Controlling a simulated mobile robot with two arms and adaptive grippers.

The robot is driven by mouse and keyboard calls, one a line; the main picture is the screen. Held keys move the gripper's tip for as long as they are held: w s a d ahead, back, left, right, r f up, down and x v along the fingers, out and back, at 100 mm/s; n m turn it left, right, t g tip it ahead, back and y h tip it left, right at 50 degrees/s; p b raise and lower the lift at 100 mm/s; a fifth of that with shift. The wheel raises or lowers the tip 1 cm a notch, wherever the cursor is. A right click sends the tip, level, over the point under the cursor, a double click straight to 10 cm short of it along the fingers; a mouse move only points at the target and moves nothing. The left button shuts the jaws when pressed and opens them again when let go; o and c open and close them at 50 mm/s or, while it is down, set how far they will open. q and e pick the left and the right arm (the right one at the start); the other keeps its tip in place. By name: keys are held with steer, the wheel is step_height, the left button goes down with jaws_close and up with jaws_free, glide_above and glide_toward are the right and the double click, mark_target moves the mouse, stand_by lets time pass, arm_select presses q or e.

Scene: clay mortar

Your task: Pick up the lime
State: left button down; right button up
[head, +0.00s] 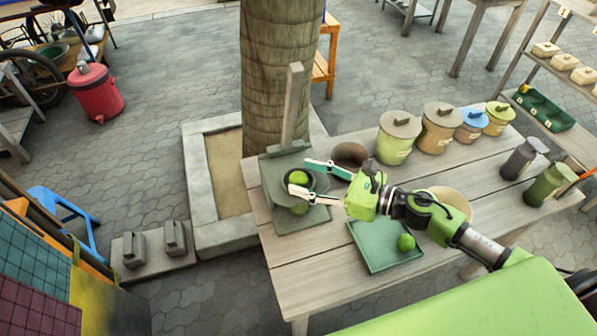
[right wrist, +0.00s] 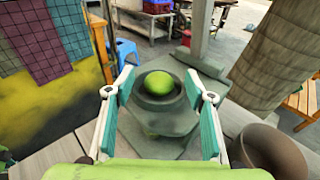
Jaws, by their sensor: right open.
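A green lime (head: 298,178) sits in a dark round bowl (head: 319,182) on a grey-green stand with a tall upright post. In the right wrist view the lime (right wrist: 158,87) is in the bowl's opening, centred between my fingers. My right gripper (head: 301,176) is open, its fingertips on either side of the lime with visible gaps in the wrist view. Whether either finger touches the lime or bowl is unclear. Another green round shape (head: 299,208) shows lower on the stand, partly hidden. A second lime (head: 405,242) lies on a green tray (head: 375,260). My left gripper is out of view.
The stand is at the left end of a wooden table (head: 285,285). A brown pot (head: 350,155) stands close to the gripper, also at the right in the wrist view (right wrist: 272,150). Lidded jars (head: 398,140) line the back. A tree trunk (head: 284,75) rises behind.

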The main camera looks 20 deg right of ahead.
steer(key=shift+w, duration=0.1)
steer(key=c, duration=1.2)
steer(key=shift+r, duration=0.45)
step_height(320, 180, up, 3)
steer(key=shift+f, duration=0.15)
steer(key=s+a+r, duration=0.3)
steer(key=s+r, duration=0.6)
steer(key=s, duration=0.4)
steer(key=shift+s+a+r, duration=0.2)
steer(key=shift+s+a, duration=0.1)
